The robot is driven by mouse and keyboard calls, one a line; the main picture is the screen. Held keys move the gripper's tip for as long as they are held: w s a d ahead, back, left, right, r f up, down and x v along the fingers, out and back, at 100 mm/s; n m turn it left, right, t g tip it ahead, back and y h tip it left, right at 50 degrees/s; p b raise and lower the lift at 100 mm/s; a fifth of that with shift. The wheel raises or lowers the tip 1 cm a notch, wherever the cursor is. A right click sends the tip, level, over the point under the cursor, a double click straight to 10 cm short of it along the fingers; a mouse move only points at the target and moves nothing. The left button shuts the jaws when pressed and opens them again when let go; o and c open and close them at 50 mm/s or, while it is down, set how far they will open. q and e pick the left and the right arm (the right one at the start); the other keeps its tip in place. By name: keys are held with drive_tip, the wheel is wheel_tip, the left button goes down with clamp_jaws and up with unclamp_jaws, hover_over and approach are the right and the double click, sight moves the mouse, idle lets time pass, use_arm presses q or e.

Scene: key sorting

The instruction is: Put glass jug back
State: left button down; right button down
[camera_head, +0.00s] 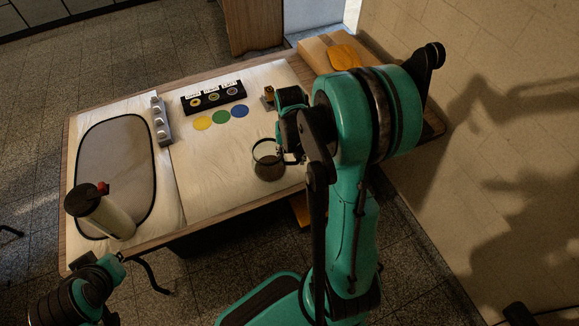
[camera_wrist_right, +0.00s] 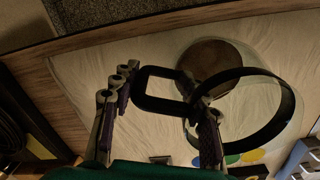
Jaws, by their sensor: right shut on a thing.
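The glass jug (camera_head: 268,160) is clear with a dark rim, and stands upright over the right part of the table in the head view. Its dark rim ring (camera_wrist_right: 288,100) and black handle loop (camera_wrist_right: 150,108) show in the right wrist view. My right gripper (camera_head: 292,156) is at the jug's right side, shut on the handle; its fingers (camera_wrist_right: 165,92) lie either side of the loop in the wrist view. A round brown disc (camera_wrist_right: 208,58) shows beyond the rim; I cannot tell whether the jug touches the surface. My left gripper (camera_head: 116,262) is low at the left, its fingers unclear.
A grey black-edged mat (camera_head: 115,165) lies on the left, with a cream flask (camera_head: 108,216) at its front. A grey holed block (camera_head: 160,121), a black key holder (camera_head: 214,97) and coloured discs (camera_head: 220,117) are behind the jug. A wooden block (camera_head: 318,55) stands back right.

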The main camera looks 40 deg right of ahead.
sight(290, 163)
drive_tip(key=shift+w+a+f, duration=0.1)
drive_tip(key=shift+w+f, duration=0.3)
drive_tip(key=shift+w, duration=0.05)
wheel_tip(290, 163, down, 4)
drive_tip(key=shift+b, duration=1.15)
drive_tip(key=shift+r, duration=0.1)
drive_tip(key=c, duration=0.8)
unclamp_jaws()
